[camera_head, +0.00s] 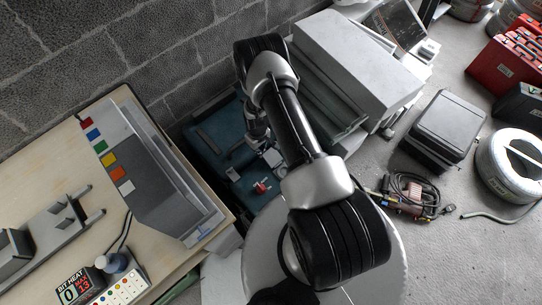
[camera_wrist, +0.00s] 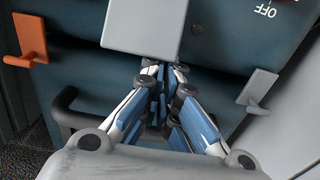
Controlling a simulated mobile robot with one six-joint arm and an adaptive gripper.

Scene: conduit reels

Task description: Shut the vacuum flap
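A teal machine (camera_wrist: 215,55) fills most of the wrist view, and it also shows in the head view (camera_head: 210,150) against the wall, partly behind my arm. A light grey rectangular plate (camera_wrist: 145,25) stands out from its face; it may be the vacuum flap, but no label for it is readable. My gripper (camera_wrist: 163,72) has its fingers drawn together, with the tips at the plate's lower edge. Whether they touch the plate I cannot tell. An orange lever (camera_wrist: 31,38) is at the left and a grey lever (camera_wrist: 258,88) at the right.
A dark handle bar runs behind my fingers in the wrist view. In the head view, a wooden bench (camera_head: 60,145) stands left of the machine and grey boxes (camera_head: 355,60) right of it. A black case (camera_head: 442,125) and a conduit reel (camera_head: 512,165) lie farther right.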

